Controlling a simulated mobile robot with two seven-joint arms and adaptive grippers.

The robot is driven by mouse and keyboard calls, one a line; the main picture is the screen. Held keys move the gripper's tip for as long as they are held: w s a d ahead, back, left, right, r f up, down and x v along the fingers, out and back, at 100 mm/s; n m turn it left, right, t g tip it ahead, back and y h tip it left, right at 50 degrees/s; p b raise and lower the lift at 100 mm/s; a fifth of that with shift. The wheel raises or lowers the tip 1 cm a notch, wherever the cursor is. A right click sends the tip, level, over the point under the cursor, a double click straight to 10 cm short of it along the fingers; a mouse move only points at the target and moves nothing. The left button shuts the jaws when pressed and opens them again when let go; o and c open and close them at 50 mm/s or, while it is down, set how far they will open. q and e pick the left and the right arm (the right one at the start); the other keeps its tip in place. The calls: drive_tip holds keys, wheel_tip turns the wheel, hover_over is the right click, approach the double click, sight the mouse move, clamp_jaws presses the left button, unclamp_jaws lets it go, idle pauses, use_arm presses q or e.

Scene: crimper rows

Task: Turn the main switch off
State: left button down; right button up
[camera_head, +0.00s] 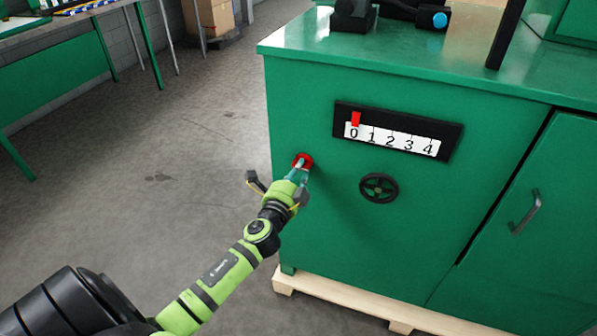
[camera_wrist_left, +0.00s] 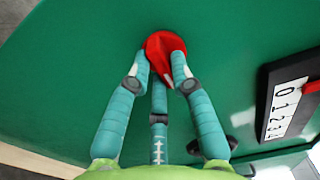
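The main switch is a round red knob (camera_head: 303,159) on the front of the green cabinet (camera_head: 330,215), near its left edge. It also shows in the left wrist view (camera_wrist_left: 163,45), where its dial marking, if any, cannot be read. My left gripper (camera_head: 300,170) has its teal fingers at the knob. In the left wrist view the fingertips of my left gripper (camera_wrist_left: 160,70) converge on the knob's sides and lower edge and appear closed on it. The fingers cover part of the knob. My right gripper is not in view.
Right of the knob are a black-framed scale (camera_head: 398,132) numbered 0 to 4, its red pointer (camera_head: 355,119) at 0, and a black handwheel (camera_head: 378,188). A door with a metal handle (camera_head: 526,212) is further right. Floor left of the cabinet is clear.

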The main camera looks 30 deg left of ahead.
use_arm(q)
drive_tip(key=shift+n, duration=0.5)
drive_tip(key=n+p, duration=0.1)
drive_tip(key=n, duration=0.4)
drive_tip(key=n+p, duration=0.2)
drive_tip(key=n, duration=0.3)
drive_tip(key=n+p, duration=0.2)
drive_tip(key=n, duration=0.4)
drive_tip(key=shift+d+r, duration=0.25)
drive_tip(key=shift+r, duration=0.05)
drive_tip(key=shift+n+p, duration=0.3)
drive_tip(key=shift+n, duration=0.4)
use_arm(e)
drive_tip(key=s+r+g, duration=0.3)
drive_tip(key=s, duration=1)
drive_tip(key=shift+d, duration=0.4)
